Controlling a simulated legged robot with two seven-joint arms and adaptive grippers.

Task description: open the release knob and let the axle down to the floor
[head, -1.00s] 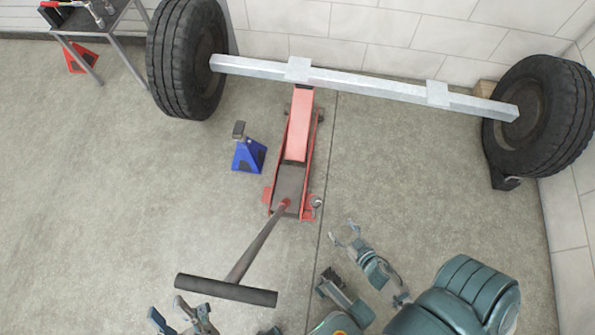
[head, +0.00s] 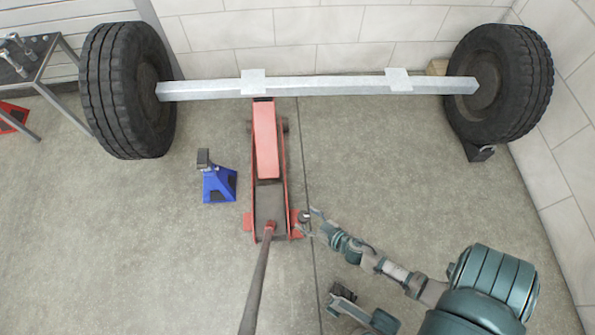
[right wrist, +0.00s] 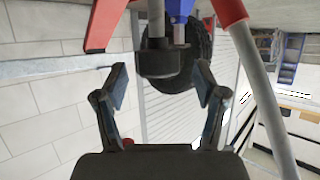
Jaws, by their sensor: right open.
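The silvery axle (head: 325,87) spans the back, with a left wheel (head: 125,90) and a right wheel (head: 500,84). The red floor jack (head: 265,140) reaches under it, left of its middle. The small round release knob (head: 304,215) is at the jack's near right corner. My right gripper (head: 308,222) is open at the knob. In the right wrist view the dark knob (right wrist: 157,62) on a grey shaft shows between the spread fingertips of my right gripper (right wrist: 162,82). I cannot tell whether the fingers touch it.
The jack's long handle (head: 257,280) slants toward me; it also crosses the right of the wrist view (right wrist: 262,100). A blue jack stand (head: 218,184) stands left of the jack. A metal table (head: 45,65) is at the back left.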

